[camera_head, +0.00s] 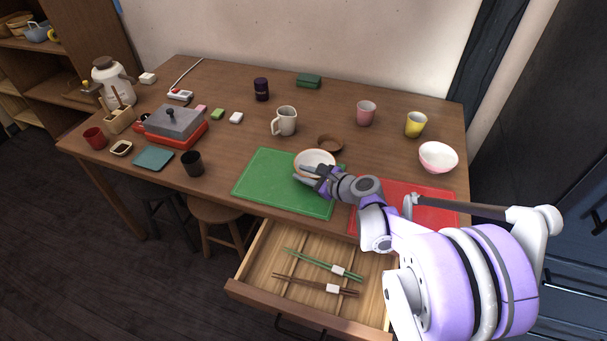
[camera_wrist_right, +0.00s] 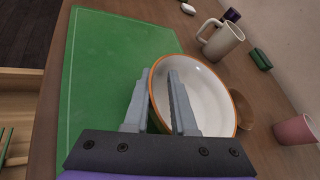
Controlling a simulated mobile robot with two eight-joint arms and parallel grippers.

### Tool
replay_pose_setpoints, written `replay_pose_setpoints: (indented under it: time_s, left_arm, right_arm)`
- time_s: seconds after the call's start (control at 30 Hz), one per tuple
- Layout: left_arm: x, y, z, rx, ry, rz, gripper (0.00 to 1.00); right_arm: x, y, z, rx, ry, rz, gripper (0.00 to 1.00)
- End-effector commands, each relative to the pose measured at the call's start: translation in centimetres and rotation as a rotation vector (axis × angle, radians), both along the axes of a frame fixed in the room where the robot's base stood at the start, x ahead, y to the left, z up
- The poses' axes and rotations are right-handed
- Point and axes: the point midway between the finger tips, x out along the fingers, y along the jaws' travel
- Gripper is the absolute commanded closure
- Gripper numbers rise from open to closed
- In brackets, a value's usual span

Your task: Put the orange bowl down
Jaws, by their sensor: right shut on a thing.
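The orange bowl (camera_head: 315,157), white inside with an orange rim, is at the far right part of the green mat (camera_head: 262,180). It also shows in the right wrist view (camera_wrist_right: 208,88). My right gripper (camera_head: 306,174) is shut on the bowl's near wall, with one finger inside and one outside the rim in the wrist view. The bowl looks roughly upright. I cannot tell whether its base touches the mat. My left gripper is not in view.
A brown dish (camera_head: 330,143) sits close behind the bowl, and a beige mug (camera_head: 285,121) stands behind it. A red mat (camera_head: 435,213) lies to the right. An open drawer (camera_head: 262,262) juts out below the table's front edge. The green mat's left part is clear.

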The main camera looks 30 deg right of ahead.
Motion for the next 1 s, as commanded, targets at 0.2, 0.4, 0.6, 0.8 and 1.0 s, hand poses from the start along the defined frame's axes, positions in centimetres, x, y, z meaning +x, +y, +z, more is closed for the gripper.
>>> replay_pose_setpoints:
  time_s: [0.2, 0.4, 0.6, 0.8, 1.0]
  left_arm:
    - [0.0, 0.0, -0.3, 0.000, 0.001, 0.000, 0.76]
    - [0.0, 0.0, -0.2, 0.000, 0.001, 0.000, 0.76]
    - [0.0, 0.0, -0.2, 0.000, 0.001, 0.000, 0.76]
    - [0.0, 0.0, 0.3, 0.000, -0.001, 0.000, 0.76]
    - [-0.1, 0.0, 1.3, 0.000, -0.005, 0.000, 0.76]
  right_arm:
    - [0.0, 0.0, -0.3, 0.000, 0.000, 0.000, 1.00]
    - [0.0, 0.0, -0.2, 0.000, 0.000, 0.000, 0.45]
    - [0.0, 0.0, -0.2, 0.000, 0.000, 0.000, 0.45]
    - [-0.6, -0.2, 0.4, -0.001, 0.000, -0.002, 0.45]
    - [-4.0, -1.2, 2.0, -0.001, 0.000, -0.005, 0.45]
